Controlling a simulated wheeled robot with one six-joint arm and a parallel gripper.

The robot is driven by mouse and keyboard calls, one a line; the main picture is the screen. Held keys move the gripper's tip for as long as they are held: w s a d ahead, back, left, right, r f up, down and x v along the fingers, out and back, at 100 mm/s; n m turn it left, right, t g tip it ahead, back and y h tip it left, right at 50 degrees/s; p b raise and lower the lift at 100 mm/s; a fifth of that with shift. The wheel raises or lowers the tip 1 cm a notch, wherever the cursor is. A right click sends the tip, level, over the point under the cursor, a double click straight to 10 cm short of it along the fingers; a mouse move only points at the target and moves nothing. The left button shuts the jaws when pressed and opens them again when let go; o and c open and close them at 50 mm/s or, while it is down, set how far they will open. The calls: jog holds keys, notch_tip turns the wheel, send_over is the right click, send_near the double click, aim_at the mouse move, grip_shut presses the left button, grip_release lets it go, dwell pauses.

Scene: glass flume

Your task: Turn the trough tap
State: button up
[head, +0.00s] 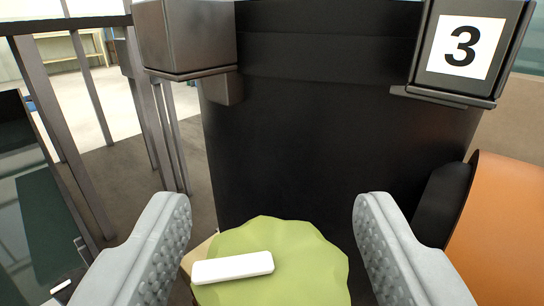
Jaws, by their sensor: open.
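A green knob with a scalloped edge (300,243), which looks like the tap, shows at the bottom centre of the head view. A white bar (232,268) lies across its face, tilted slightly up to the right. My gripper (272,205) is open, with one grey padded finger to the left of the knob and one to the right. Gaps show between both fingers and the knob, and nothing is held. The knob's lower edge is cut off by the frame.
A large black body (315,125) stands behind the knob. A plate marked 3 (467,47) is at upper right, a metal block (187,37) at upper left. An orange rounded thing (503,230) is close on the right. Metal posts (62,135) stand at left.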

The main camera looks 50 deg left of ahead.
jog(key=shift+x, duration=0.8)
jog(key=shift+c, duration=0.3)
jog(key=c, duration=0.9)
jog(key=shift+n+g+y, duration=0.4)
jog(key=shift+n+g, duration=0.1)
jog(key=shift+g, duration=0.2)
jog(key=n+g+y, duration=0.1)
jog(key=g, duration=0.1)
jog(key=n+g+y, duration=0.1)
jog(key=n+g, duration=0.1)
jog(key=shift+s+g, duration=0.2)
jog(key=shift+g, duration=0.2)
jog(key=shift+s+a+n+g+y, duration=0.1)
jog(key=shift+s+n+g+y, duration=0.1)
jog(key=shift+n+g, duration=1)
jog(key=shift+s+n+g+y, duration=0.15)
jog(key=shift+n+g, duration=0.65)
jog(key=shift+g, duration=0.8)
